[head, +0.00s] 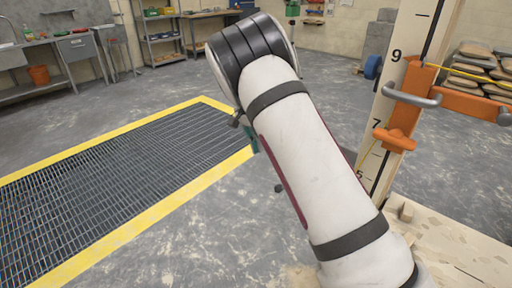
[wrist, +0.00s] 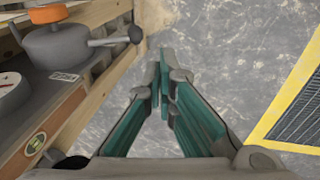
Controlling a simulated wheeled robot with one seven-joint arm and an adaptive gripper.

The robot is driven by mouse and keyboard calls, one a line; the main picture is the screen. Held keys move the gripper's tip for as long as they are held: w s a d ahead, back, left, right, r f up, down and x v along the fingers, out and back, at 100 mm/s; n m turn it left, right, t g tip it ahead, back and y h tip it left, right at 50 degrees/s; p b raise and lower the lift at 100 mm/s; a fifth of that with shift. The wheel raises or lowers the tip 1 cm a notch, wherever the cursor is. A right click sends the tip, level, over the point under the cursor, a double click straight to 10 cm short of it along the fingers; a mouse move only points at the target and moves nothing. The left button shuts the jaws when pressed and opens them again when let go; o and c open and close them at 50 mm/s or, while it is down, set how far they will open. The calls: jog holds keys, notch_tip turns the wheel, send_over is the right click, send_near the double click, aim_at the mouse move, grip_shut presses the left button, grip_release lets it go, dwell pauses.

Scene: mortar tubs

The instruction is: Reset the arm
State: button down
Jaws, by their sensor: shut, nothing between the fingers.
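My gripper (wrist: 166,75) shows in the wrist view with its two teal-lined fingers meeting at the tips. It is shut and empty, above the bare grey concrete floor (wrist: 205,40). In the head view my white arm rises through the middle and hides most of the gripper; only a small teal part shows beside the arm's left edge.
A yellow-edged floor grating (head: 120,180) lies at left, also at the wrist view's right edge. A post with numbers (head: 410,45) and an orange clamp (head: 398,115) stands at right. In the wrist view, a wooden frame (wrist: 100,12) with grey equipment (wrist: 60,50) is close at left.

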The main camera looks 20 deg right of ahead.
jog(key=s+d+r+n+t+y+p, duration=0.1)
jog(key=s+r+n+t+y+p, duration=0.25)
jog(key=s+r, duration=1.75)
jog(key=s+r+n+t+p, duration=0.1)
jog(key=s+n, duration=0.3)
jog(key=s, duration=0.8)
jog(key=s+a+r+n+t+h+p, duration=0.1)
jog(key=s+r+n+p, duration=0.1)
jog(key=s, duration=1)
jog(key=shift+r+n, duration=0.25)
jog(key=shift+n, duration=0.6)
